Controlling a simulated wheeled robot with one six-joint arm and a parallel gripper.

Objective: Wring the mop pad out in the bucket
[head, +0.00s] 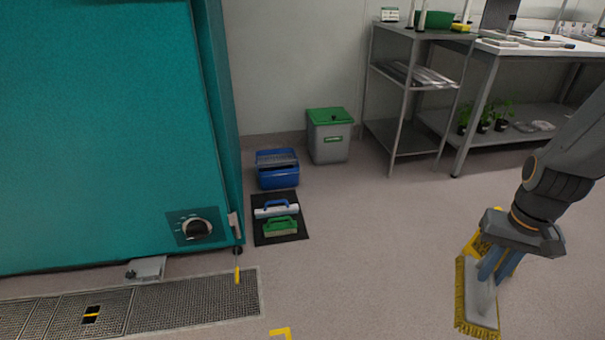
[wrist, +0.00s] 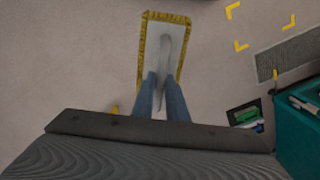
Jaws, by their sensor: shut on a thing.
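The mop pad (head: 481,302), a grey plate with a yellow fringe, is held at the lower right of the head view. My gripper (head: 497,266) is shut on its grey back, and the pad hangs tilted above the floor. In the wrist view the mop pad (wrist: 151,45) extends beyond the fingers of my gripper (wrist: 163,98). The blue bucket (head: 279,178) stands on the floor near the teal chamber, well to the left of my gripper; a grey grid-like part covers its top.
A dark mat (head: 287,238) with a blue-handled and a green brush (head: 281,226) lies in front of the bucket. A green-lidded grey bin (head: 329,145) stands behind it. The teal chamber (head: 100,130) is at left, a steel rack (head: 400,100) at back right. The floor between is clear.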

